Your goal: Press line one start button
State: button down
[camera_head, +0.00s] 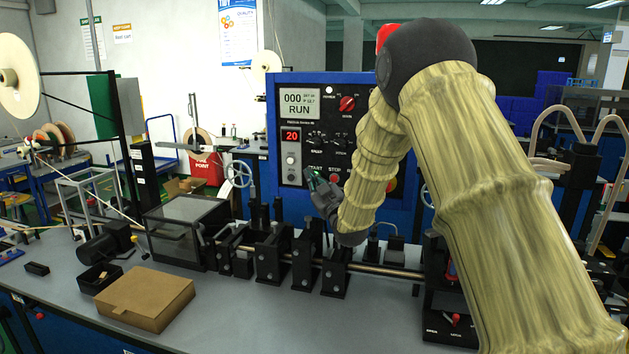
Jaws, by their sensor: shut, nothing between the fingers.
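The blue-framed control panel (298,199) stands at the back of the bench, with a black face, a display reading "000 RUN" and a red "20" readout. A START label (315,168) is on its lower part, with a STOP label and a red stop button (334,178) to the right. My gripper (311,176) is shut and empty, its fingertips in front of the panel just below and left of the START label. The start button itself is hidden behind the fingers. I cannot tell whether the fingertips touch the panel.
My arm covers the panel's right side. Below the gripper, black roller stands (271,257) and a metal shaft run along the grey bench (220,318). A cardboard box (146,298) and a clear-sided guard box (178,230) stand at the left. The bench front is clear.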

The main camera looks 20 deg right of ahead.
jog(key=s+a+b, duration=0.1)
jog(key=s+a, duration=0.2)
jog(key=s, duration=0.2)
jog(key=shift+a, duration=0.2)
dwell(0.6)
jog(key=shift+f, duration=0.1)
dwell(0.5)
